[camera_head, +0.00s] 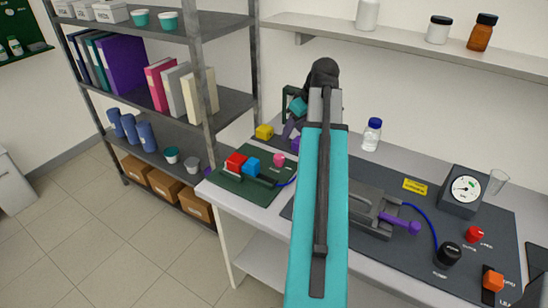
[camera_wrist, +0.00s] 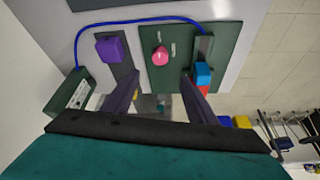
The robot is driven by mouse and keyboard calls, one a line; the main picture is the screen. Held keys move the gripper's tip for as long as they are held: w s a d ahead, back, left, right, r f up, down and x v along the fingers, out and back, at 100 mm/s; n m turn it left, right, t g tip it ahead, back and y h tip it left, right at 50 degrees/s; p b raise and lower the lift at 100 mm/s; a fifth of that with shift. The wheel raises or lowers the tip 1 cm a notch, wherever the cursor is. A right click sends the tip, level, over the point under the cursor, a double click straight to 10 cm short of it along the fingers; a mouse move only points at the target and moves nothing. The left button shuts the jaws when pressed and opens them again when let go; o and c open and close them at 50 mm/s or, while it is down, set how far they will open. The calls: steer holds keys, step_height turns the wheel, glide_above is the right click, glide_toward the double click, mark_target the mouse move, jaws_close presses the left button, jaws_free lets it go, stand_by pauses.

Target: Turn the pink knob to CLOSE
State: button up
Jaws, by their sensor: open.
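The pink knob (camera_head: 279,159) stands on the dark green panel at the left part of the bench. In the wrist view the pink knob (camera_wrist: 160,56) sits on the green plate (camera_wrist: 178,84), with small pale labels beside it that I cannot read. My gripper (camera_wrist: 160,75) is open and empty. In the wrist view the knob appears just beyond the fingertips, roughly centred between them, with no visible contact. In the head view my arm hides most of the gripper (camera_head: 291,130).
A red block (camera_head: 236,162) and a blue block (camera_head: 252,167) are close to the knob, and a yellow block (camera_head: 264,131) is behind. A blue tube (camera_wrist: 140,21) loops around the panel. A purple block (camera_wrist: 112,50) is beside it. A capped bottle (camera_head: 372,134) stands right of my arm.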

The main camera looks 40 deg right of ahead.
mark_target(279, 156)
steer(key=shift+w+f+b, duration=0.3)
steer(key=shift+w+f, duration=0.1)
steer(key=shift+f, duration=0.2)
steer(key=shift+p+x, duration=1.9)
steer(key=shift+x, duration=4.95)
steer(key=shift+c, duration=0.4)
steer(key=c, duration=1)
